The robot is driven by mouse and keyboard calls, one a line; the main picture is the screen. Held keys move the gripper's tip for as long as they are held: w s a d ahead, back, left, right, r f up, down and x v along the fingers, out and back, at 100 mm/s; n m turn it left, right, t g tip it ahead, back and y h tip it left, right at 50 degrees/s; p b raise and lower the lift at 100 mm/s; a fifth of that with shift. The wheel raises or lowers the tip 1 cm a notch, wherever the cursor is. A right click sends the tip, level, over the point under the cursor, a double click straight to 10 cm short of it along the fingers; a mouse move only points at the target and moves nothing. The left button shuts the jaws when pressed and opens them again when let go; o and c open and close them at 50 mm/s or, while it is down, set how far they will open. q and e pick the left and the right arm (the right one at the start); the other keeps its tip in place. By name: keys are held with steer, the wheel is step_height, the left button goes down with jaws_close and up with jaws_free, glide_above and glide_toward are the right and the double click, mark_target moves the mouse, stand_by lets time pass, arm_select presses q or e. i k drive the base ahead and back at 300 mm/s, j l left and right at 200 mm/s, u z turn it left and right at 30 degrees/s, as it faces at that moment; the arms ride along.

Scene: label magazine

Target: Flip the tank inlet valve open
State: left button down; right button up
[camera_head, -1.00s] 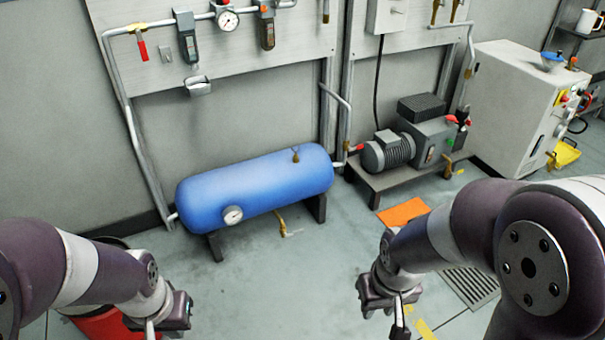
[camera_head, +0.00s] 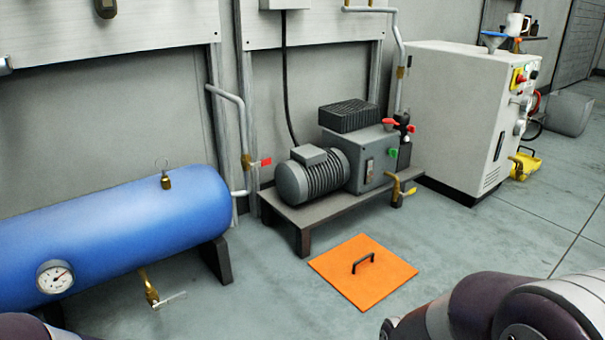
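The blue tank (camera_head: 120,235) lies at the left, with a round gauge (camera_head: 55,276) on its front. A small valve with a red lever (camera_head: 262,162) sits on the grey pipe between the tank and the compressor; it looks like the tank inlet valve. Its brass body (camera_head: 246,162) is small in view. The lever points to the right, across the upright pipe. Nothing touches it. Neither gripper is in view; only parts of my arms show at the bottom left and bottom right edges.
The grey compressor (camera_head: 325,172) stands on a low bench (camera_head: 290,215) right of the valve. An orange floor plate (camera_head: 345,285) with a black handle lies in front. A brass drain valve (camera_head: 150,290) hangs under the tank. A white cabinet (camera_head: 450,115) stands at the right. Open floor lies between tank and plate.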

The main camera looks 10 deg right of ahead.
mark_target(267, 161)
steer(key=i+l, duration=0.25)
steer(key=i, duration=0.15)
steer(key=i+l+z, duration=0.1)
steer(key=i+l, duration=0.15)
steer(key=i, duration=0.2)
steer(key=i+l, duration=0.25)
steer(key=i, duration=0.15)
steer(key=z, duration=0.05)
